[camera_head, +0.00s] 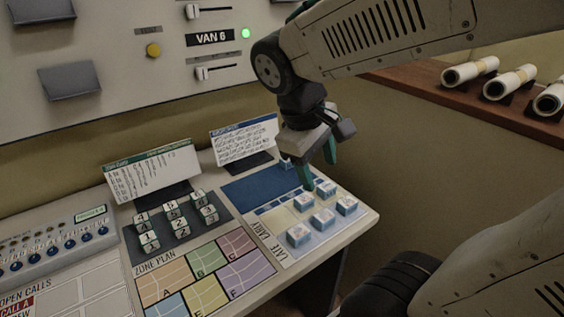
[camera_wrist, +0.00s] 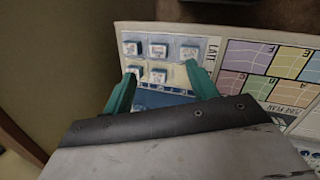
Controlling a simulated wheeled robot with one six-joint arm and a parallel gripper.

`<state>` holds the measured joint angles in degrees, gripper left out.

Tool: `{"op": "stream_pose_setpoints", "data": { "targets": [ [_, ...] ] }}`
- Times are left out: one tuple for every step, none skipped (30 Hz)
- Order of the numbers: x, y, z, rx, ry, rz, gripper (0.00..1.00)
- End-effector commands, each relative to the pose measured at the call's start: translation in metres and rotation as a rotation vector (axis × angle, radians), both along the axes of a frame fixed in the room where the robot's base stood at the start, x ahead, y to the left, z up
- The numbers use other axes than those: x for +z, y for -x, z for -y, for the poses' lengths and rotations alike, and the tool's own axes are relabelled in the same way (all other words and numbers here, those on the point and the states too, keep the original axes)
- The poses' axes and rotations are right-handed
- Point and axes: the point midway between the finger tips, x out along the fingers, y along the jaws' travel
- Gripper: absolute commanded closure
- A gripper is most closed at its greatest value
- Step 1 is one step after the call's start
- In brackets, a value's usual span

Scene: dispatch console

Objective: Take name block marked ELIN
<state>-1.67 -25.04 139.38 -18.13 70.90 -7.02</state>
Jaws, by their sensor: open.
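Several small name blocks sit on the roster board at the console's right end. Three stand in the blue row by LATE: a left block (camera_head: 299,235), a middle block (camera_head: 323,219) and a right block (camera_head: 347,205). Two stand in the yellow row by EARLY: one block (camera_head: 303,202) and another (camera_head: 325,189). One more block (camera_head: 287,162) shows partly behind my gripper. The lettering is too small to read, so I cannot tell which says ELIN. My gripper (camera_head: 317,171) is open and empty above the board. In the wrist view, an EARLY block (camera_wrist: 158,76) lies between its green fingers.
Two propped cards (camera_head: 152,175) (camera_head: 243,138) stand behind. The console's front right edge is close to the blocks. Paper rolls (camera_head: 470,72) lie on a brown shelf at right.

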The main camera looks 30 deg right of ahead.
Motion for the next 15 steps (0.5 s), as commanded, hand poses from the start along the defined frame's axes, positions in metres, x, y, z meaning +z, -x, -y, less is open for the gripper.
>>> {"op": "stream_pose_setpoints", "data": {
  "targets": [
    [-0.006,-0.018,0.007,0.062,0.056,-0.059,0.42],
    [-0.008,-0.028,0.012,0.098,0.089,-0.088,0.42],
    [-0.012,-0.041,0.019,0.149,0.134,-0.128,0.42],
    [-0.014,-0.052,0.024,0.186,0.165,-0.157,0.42],
    [-0.018,-0.062,0.029,0.224,0.197,-0.189,0.42],
    [-0.023,-0.077,0.035,0.275,0.240,-0.229,0.42],
    [-0.027,-0.087,0.039,0.313,0.269,-0.262,0.42],
    [-0.032,-0.099,0.043,0.354,0.300,-0.294,0.42],
    [-0.039,-0.113,0.049,0.406,0.339,-0.336,0.42],
    [-0.044,-0.125,0.052,0.446,0.367,-0.369,0.42],
    [-0.050,-0.136,0.056,0.486,0.395,-0.400,0.42],
    [-0.059,-0.151,0.060,0.540,0.432,-0.444,0.42],
    [-0.066,-0.162,0.063,0.582,0.459,-0.477,0.42],
    [-0.073,-0.174,0.066,0.623,0.487,-0.509,0.42],
    [-0.084,-0.188,0.068,0.678,0.520,-0.552,0.42]
  ]
}}
